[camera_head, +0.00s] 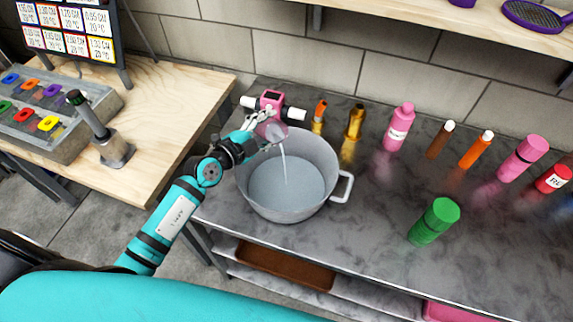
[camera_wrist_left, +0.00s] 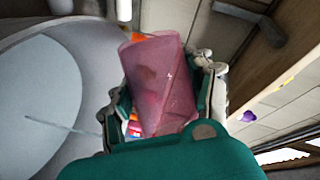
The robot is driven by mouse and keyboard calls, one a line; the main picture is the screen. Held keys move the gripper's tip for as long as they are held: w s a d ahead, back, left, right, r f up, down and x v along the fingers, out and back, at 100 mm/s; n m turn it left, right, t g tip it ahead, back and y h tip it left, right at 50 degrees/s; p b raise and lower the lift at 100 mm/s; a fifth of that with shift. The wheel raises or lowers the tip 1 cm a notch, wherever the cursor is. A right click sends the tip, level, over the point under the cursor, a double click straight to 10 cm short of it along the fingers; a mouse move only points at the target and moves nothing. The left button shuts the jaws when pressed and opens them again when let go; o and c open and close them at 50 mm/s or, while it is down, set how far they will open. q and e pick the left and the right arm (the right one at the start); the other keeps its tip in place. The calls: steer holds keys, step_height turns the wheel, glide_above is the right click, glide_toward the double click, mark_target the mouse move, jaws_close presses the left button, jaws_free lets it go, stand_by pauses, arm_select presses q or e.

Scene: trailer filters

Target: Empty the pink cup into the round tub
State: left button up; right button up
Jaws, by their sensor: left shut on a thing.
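My left gripper (camera_head: 262,124) is shut on the cup above the tub's back left side. In the left wrist view the translucent pink cup (camera_wrist_left: 158,85) sits between the fingers, with the tub (camera_wrist_left: 70,50) to its left. My right gripper is not in view.
Behind the tub stand a pink device (camera_head: 271,98) and small orange and gold bottles (camera_head: 355,122). Several coloured bottles, including a pink one (camera_head: 399,127) and a green one (camera_head: 434,221), stand to the right.

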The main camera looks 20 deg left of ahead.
mark_target(275, 139)
arm_select(q)
steer(key=shift+r+m+t+b, duration=0.2)
steer(key=shift+m+t+b, duration=0.1)
steer(key=shift+b, duration=0.25)
steer(key=shift+f+m+t+b, duration=0.3)
steer(key=shift+m+b, duration=0.5)
steer(key=shift+b, duration=1.05)
steer(key=shift+s+d+f+m+t+b, duration=0.35)
steer(key=shift+s+d+m, duration=0.25)
steer(key=shift+d+m, duration=0.1)
stand_by(0.8)
steer(key=shift+s+d+r+m+t+b, duration=0.2)
steer(key=shift+r+m+t+b, duration=0.35)
steer(key=shift+m, duration=0.55)
stand_by(1.0)
steer(key=shift+s+d+r+m+t+h+b, duration=0.2)
steer(key=shift+r+m+b, duration=0.15)
steer(key=shift+m+b, duration=0.25)
steer(key=shift+s+d+r+m+t+h+b, duration=0.15)
steer(key=shift+r+m+b, duration=0.25)
steer(key=shift+m, duration=0.3)
stand_by(0.7)
